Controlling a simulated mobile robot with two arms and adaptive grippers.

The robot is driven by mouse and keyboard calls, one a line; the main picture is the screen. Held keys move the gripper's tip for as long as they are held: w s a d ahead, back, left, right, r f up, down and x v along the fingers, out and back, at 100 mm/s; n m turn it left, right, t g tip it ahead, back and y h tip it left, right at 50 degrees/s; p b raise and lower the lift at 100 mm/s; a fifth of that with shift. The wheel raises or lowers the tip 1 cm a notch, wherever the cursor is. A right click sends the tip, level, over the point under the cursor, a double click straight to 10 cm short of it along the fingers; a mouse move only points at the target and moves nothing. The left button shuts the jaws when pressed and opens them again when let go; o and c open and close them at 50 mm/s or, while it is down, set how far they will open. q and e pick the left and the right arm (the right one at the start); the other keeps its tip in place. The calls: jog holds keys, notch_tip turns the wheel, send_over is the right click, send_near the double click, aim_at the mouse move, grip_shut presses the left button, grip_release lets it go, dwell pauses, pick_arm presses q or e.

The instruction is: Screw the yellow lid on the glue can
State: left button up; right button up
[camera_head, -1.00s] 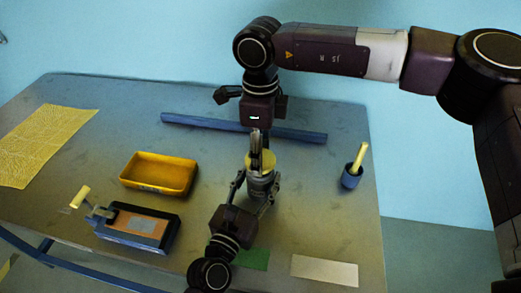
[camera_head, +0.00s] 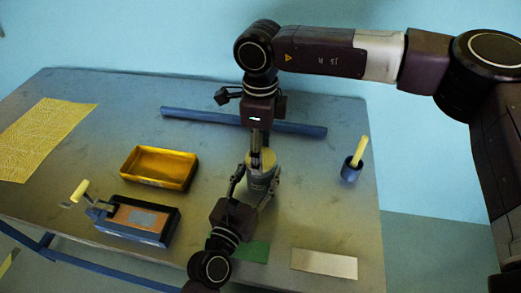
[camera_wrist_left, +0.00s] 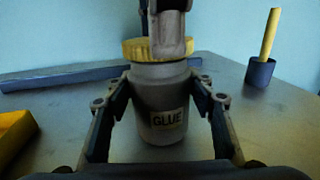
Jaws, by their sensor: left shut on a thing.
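The grey glue can (camera_head: 262,184) stands upright on the table, with its GLUE label facing my left wrist camera (camera_wrist_left: 168,119). My left gripper (camera_head: 258,172) is shut around the can, one finger on each side. The ridged yellow lid (camera_head: 269,158) is level at the top of the can; it also shows in the left wrist view (camera_wrist_left: 143,49). My right gripper (camera_head: 256,152) points straight down at the lid. One finger overlaps the lid's near edge in the wrist view. The fingers line up, so I cannot tell whether they grip it.
A yellow tray (camera_head: 160,183) and a dark box with a crank handle (camera_head: 150,222) are on the left. A blue bar (camera_head: 245,122) lies behind the can. A blue cup with a yellow stick (camera_head: 351,170) stands right. Green (camera_head: 252,251) and pale (camera_head: 325,264) pieces lie in front.

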jog(key=shift+f, duration=0.55)
jog(key=m, duration=2.7)
jog(key=shift+m, duration=0.4)
jog(key=m, duration=0.8)
jog(key=shift+w, duration=0.1)
